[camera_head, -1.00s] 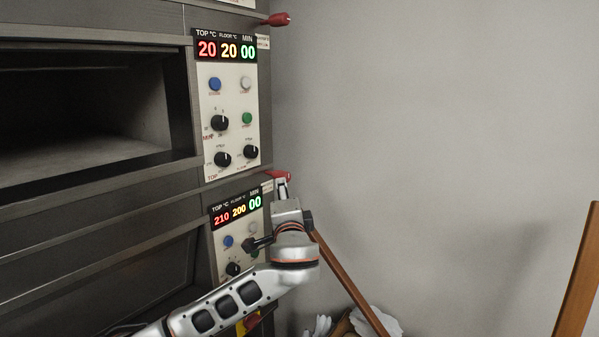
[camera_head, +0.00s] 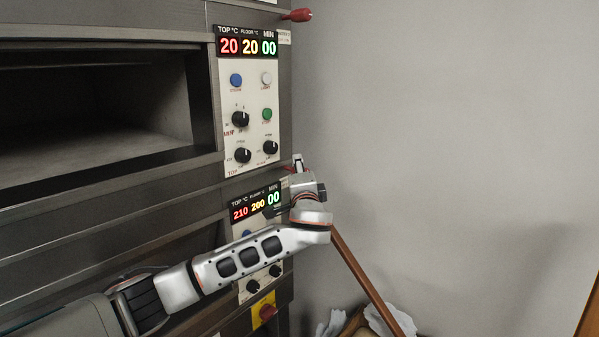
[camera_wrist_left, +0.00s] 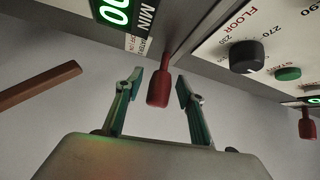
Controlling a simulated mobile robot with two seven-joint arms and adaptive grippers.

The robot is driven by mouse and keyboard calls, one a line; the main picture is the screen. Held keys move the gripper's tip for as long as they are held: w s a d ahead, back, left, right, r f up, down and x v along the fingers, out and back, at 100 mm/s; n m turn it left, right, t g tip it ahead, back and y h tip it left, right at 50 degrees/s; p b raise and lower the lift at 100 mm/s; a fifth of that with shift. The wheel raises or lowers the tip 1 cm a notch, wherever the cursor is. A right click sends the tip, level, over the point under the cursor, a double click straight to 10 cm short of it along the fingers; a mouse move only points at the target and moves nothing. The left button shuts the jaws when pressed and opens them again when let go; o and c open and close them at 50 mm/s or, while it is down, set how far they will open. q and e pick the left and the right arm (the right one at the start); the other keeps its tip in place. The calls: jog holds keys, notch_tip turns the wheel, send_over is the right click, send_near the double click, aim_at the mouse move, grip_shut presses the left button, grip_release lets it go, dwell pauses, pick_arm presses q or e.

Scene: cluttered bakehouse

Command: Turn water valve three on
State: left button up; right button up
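A red valve lever (camera_wrist_left: 158,88) sticks out from the oven front in the left wrist view. It lies between the two fingers of my left gripper (camera_wrist_left: 158,84), which is open, with a gap seen on each side of the lever. In the head view my left gripper (camera_head: 298,162) is at the oven's right edge, by the lower control panel, and mostly hides this lever. A second red lever (camera_head: 297,15) is higher on the same edge; a red lever also shows at the right of the wrist view (camera_wrist_left: 306,122). My right gripper is out of view.
The upper control panel (camera_head: 250,115) has knobs and buttons close to the left of my gripper. A red knob on a yellow plate (camera_head: 267,312) is below. A brown wooden pole (camera_head: 365,275) leans behind my arm. The grey wall on the right is clear.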

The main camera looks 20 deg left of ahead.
pick_arm(q)
jog(key=shift+c, duration=0.3)
grip_shut()
jog(key=shift+g, duration=0.3)
jog(key=shift+d+m+g+h, duration=0.15)
jog(key=shift+m+g+h, duration=0.35)
jog(key=shift+m+g, duration=0.55)
jog(key=m+g, duration=0.5)
jog(key=g, duration=0.1)
jog(key=shift+f+m+g+y, duration=0.1)
jog(key=shift+m+g+y, duration=0.2)
jog(key=shift+m+g, duration=0.8)
jog(key=shift+n+g, duration=0.25)
jog(key=shift+g, duration=0.4)
